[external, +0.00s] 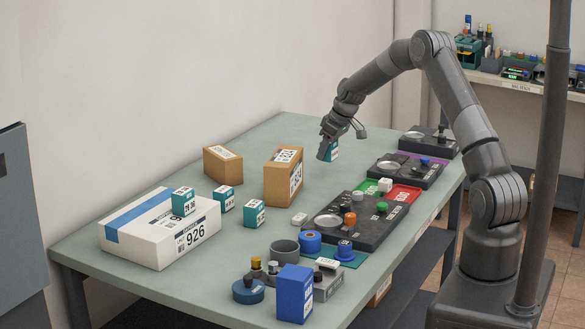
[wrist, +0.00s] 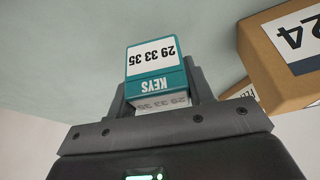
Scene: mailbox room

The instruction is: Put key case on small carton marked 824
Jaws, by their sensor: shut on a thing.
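A teal key case with a white label reading KEYS and 29 33 35 is held in my gripper (wrist: 155,95). The case fills the middle of the wrist view (wrist: 156,62). In the external view my gripper (external: 329,146) is above the table, right of the brown carton marked 824 (external: 283,180), and the teal case (external: 334,154) shows partly behind the fingers. The carton stands upright with a label running over its top and front. In the wrist view a brown carton (wrist: 272,66) with "24" visible is at the upper right, apart from the case.
Another brown carton (external: 223,168) stands left of the 824 one. A white carton marked 926 (external: 150,244) carries a teal box (external: 183,201); two similar boxes (external: 224,199) (external: 254,213) are nearby. Black trays (external: 372,238) line the right edge. The table's far middle is clear.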

